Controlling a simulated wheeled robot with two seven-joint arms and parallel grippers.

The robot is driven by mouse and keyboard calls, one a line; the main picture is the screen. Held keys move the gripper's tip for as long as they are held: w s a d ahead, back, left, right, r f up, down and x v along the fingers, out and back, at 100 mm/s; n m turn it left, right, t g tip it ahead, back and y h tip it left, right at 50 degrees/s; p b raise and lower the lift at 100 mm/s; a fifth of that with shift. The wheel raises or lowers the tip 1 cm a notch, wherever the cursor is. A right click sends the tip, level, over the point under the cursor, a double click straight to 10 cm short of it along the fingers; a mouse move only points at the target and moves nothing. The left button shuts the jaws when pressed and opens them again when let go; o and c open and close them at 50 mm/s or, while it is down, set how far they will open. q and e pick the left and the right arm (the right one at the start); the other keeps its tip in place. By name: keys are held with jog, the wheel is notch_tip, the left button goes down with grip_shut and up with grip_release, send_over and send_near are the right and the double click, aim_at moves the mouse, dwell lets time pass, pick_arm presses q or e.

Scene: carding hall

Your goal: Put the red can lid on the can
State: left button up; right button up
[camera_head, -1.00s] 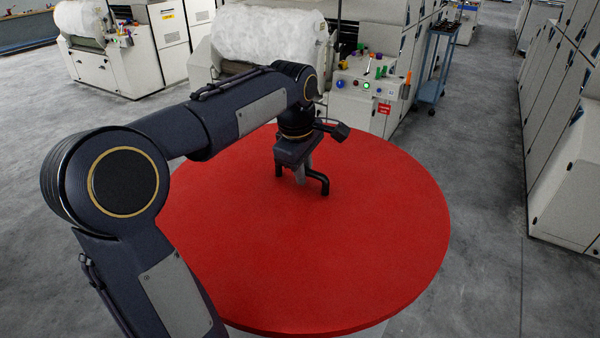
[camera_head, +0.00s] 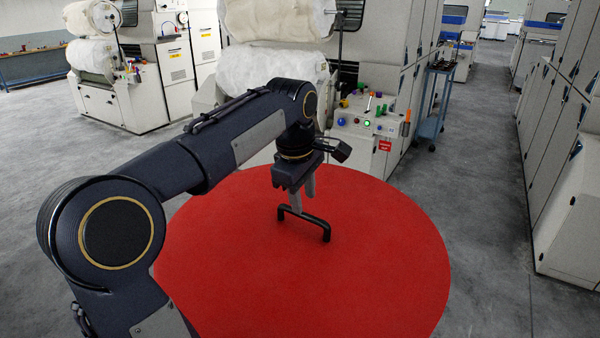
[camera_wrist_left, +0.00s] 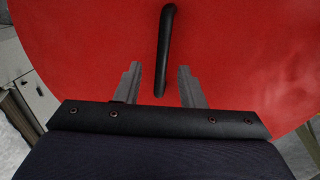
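The red can lid (camera_head: 370,270) is a large flat red disc filling the middle of the head view; its near edge runs out of frame. A black bar handle (camera_head: 318,223) stands on it. My left gripper (camera_head: 296,200) points down just above the handle. In the left wrist view, its two grey fingers (camera_wrist_left: 159,72) are apart, with the handle (camera_wrist_left: 165,40) in line with the gap and not gripped. The can cannot be seen, so I cannot tell how the lid sits on it. My right gripper is out of view.
A carding machine with white fibre rolls (camera_head: 275,75) and a control panel (camera_head: 365,125) stands behind the lid. A blue trolley (camera_head: 432,110) is beyond it. Grey cabinets (camera_head: 560,150) line the right. Bare concrete floor (camera_head: 485,190) lies between.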

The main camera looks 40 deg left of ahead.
pick_arm(q)
notch_tip(320, 180, up, 7)
jog(key=s, duration=0.1)
jog(key=shift+s+p, duration=0.25)
jog(key=shift+p, duration=0.05)
jog(key=shift+d, duration=0.1)
dwell(0.3)
